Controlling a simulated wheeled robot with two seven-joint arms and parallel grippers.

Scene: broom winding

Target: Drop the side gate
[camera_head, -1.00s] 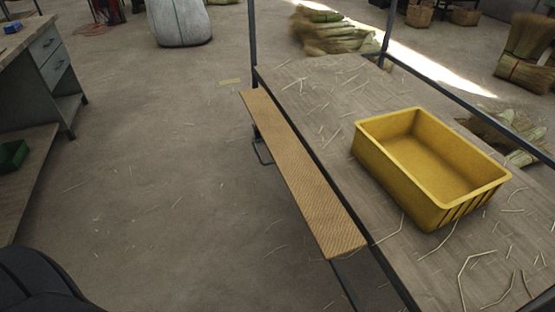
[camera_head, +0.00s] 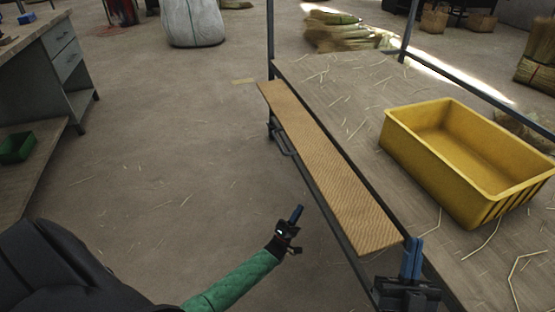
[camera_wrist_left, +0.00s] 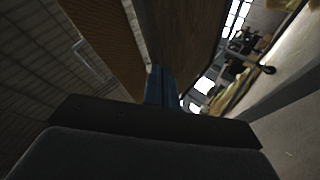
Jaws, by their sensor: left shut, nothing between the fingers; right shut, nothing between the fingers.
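The side gate, a long tan ribbed panel (camera_head: 335,175), runs along the left edge of the table and looks raised or tilted outward; its exact angle is hard to tell. A dark bar handle (camera_head: 283,140) shows at its outer side. In the left wrist view, blue fingertips (camera_wrist_left: 160,85) show near a ribbed tan surface. My right gripper (camera_head: 413,258) is shut and empty at the panel's near end; contact is unclear.
A yellow crate (camera_head: 455,160) stands on the straw-littered table (camera_head: 375,120). Metal posts (camera_head: 270,40) rise at the table's edge. A drawer bench (camera_head: 55,60) and a green bin (camera_head: 17,147) are at left. The floor between is clear apart from straw.

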